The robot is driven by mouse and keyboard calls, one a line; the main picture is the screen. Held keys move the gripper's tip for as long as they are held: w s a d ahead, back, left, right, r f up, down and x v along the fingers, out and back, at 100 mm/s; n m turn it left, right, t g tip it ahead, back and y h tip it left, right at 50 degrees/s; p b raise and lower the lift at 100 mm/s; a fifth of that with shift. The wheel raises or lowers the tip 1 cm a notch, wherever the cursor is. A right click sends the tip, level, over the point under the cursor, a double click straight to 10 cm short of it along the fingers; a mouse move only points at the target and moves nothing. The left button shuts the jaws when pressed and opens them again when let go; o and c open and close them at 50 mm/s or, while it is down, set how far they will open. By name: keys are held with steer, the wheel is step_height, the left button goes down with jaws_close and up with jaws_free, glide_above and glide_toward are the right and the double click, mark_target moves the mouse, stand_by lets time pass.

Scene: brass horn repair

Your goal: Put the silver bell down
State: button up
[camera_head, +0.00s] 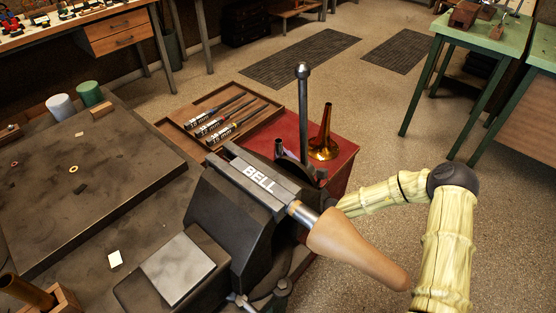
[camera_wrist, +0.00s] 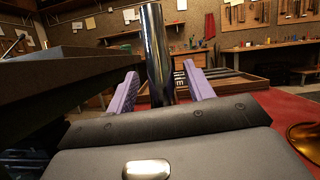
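A tall silver post (camera_head: 303,105) with a round knob on top stands upright behind the vise (camera_head: 250,200). In the wrist view it is a shiny dark cylinder (camera_wrist: 158,55) between my gripper's two purple fingers (camera_wrist: 162,80), with gaps showing on both sides. My gripper looks open around it; in the head view the vise hides most of it. A brass flared bell (camera_head: 323,140) stands wide end down on the red top (camera_head: 288,128), and its edge shows in the wrist view (camera_wrist: 305,138). I see no clearly silver flared bell in either view.
A wooden tray (camera_head: 250,137) of labelled tools lies beyond the vise. The dark bench (camera_head: 95,180) fills the left. Green tables (camera_head: 485,32) stand far right; floor between is open.

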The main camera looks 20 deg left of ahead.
steer(key=v, duration=1.2)
steer(key=shift+r, duration=0.1)
stand_by(0.5)
steer(key=s+d+f+n+g+h, duration=0.1)
steer(key=s+d+n+g+h, duration=0.2)
steer(key=s+n+g+h, duration=0.35)
steer(key=s+d+n+g+h, duration=0.3)
steer(key=s+n+g+h, duration=0.1)
steer(key=s+n+g, duration=0.45)
steer(key=d+r+n+t+h, duration=0.3)
steer(key=d+r+t+h, duration=0.1)
steer(key=d, duration=0.5)
steer(key=w+d+r+n+t+h, duration=0.1)
steer(key=d+r+n+t+h, duration=0.2)
steer(key=d, duration=0.6)
step_height(320, 180, up, 2)
steer(key=t+h, duration=0.2)
steer(key=h, duration=0.1)
steer(key=shift+w+d+r+n, duration=0.15)
steer(key=shift+w+d+n, duration=0.1)
steer(key=shift+d+n, duration=0.1)
